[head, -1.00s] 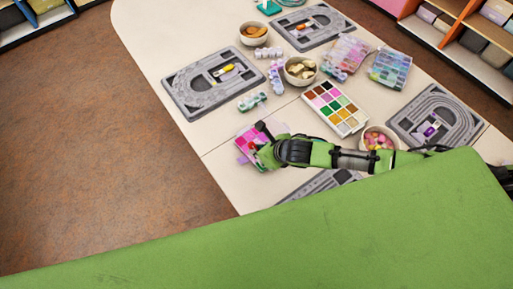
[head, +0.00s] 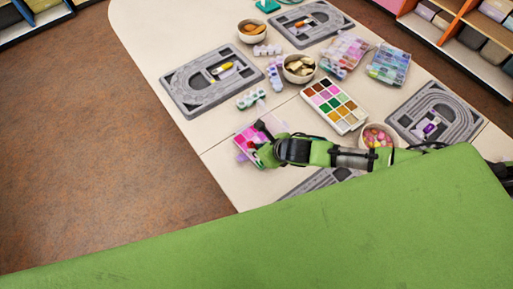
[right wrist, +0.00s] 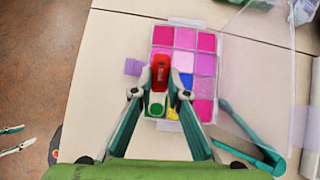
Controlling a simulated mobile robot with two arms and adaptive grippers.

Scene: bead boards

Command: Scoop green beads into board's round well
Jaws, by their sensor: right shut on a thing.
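My right gripper (head: 262,128) reaches over a clear box of pink and purple beads (head: 245,139) at the table's left edge. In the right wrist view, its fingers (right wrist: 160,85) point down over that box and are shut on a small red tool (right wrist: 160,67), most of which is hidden. Green beads (right wrist: 157,109) fill a compartment between the fingers, near the box's lower left corner. Grey bead boards with grooves and wells lie at the far left (head: 171,87), the back (head: 292,41) and the right (head: 397,128). A nearer board (head: 318,181) is mostly hidden under my arm. My left gripper does not show.
A white palette of coloured beads (head: 307,93) stands right of the gripper. Bowls hold pink pieces (head: 377,138), pale pieces (head: 299,69) and orange pieces (head: 252,31). Bead strips (head: 251,99) lie behind the box. A large green surface blocks the near table.

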